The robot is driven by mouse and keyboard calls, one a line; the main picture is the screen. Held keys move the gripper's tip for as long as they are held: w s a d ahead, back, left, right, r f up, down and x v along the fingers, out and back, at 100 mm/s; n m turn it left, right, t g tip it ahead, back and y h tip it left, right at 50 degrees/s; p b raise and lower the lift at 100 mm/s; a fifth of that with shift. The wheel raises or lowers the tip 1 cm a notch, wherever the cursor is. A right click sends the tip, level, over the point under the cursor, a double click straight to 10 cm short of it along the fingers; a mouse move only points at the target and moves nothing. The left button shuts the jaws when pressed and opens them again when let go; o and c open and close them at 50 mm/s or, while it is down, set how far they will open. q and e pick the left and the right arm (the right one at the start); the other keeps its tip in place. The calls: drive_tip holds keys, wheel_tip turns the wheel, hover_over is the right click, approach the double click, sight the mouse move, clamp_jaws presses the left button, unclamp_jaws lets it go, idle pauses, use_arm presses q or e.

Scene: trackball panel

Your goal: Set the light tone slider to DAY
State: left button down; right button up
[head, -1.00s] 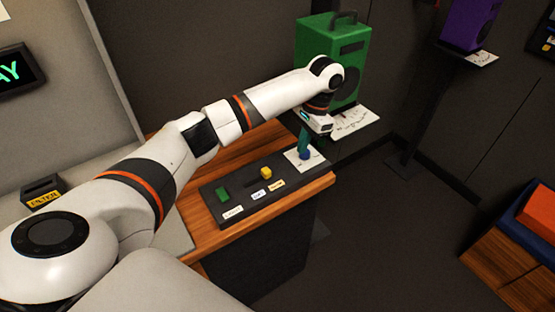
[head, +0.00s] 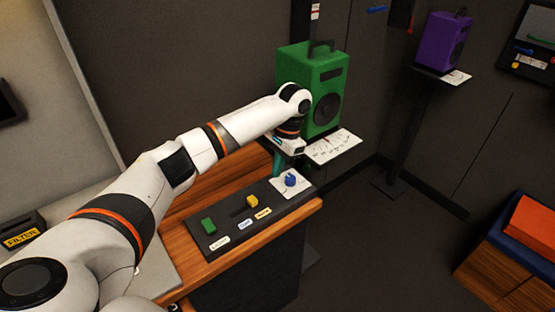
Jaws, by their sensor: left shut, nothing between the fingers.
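A dark control panel (head: 223,216) lies on the wooden counter. It has a yellow slider knob (head: 252,201) in a slot, a green control (head: 208,225) to its left, and a blue knob (head: 291,180) on a white plate at its far right end. In front of the yellow knob are a pale blue label (head: 245,225) and an orange label (head: 263,213), too small to read surely. My left gripper (head: 277,170) has teal fingers, shut and empty, just left of and behind the blue knob, right of the yellow knob. My right gripper is out of view.
A purple speaker (head: 442,42) sits on a dark stand. A box labelled FILTER (head: 20,238) is at the left.

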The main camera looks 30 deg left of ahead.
sight(252, 201)
use_arm(q)
drive_tip(key=x, duration=0.3)
drive_tip(key=p+x, duration=0.1)
drive_tip(key=x, duration=0.1)
drive_tip(key=shift+s+a+r, duration=0.15)
drive_tip(key=shift+s+a, duration=0.1)
drive_tip(key=shift+s, duration=0.1)
drive_tip(key=shift+s+a+p, duration=0.3)
drive_tip(key=shift+s+p, duration=0.1)
drive_tip(key=shift+s, duration=0.4)
drive_tip(key=shift+s+a+p, duration=0.3)
drive_tip(key=shift+s+p, duration=0.05)
drive_tip(key=shift+s, duration=0.45)
drive_tip(key=s+p, duration=0.1)
drive_tip(key=p, duration=0.1)
drive_tip(key=s+a+p, duration=0.1)
drive_tip(key=s+p, duration=0.2)
drive_tip(key=p, duration=0.1)
drive_tip(key=shift+s+a+r, duration=0.15)
drive_tip(key=shift+a+r, duration=0.05)
drive_tip(key=shift+a, duration=0.15)
drive_tip(key=shift+s+a+p, duration=0.15)
drive_tip(key=shift+s+p, duration=0.15)
drive_tip(key=shift+p, duration=0.15)
drive_tip(key=shift+s+f, duration=0.15)
drive_tip(key=shift+f, duration=0.15)
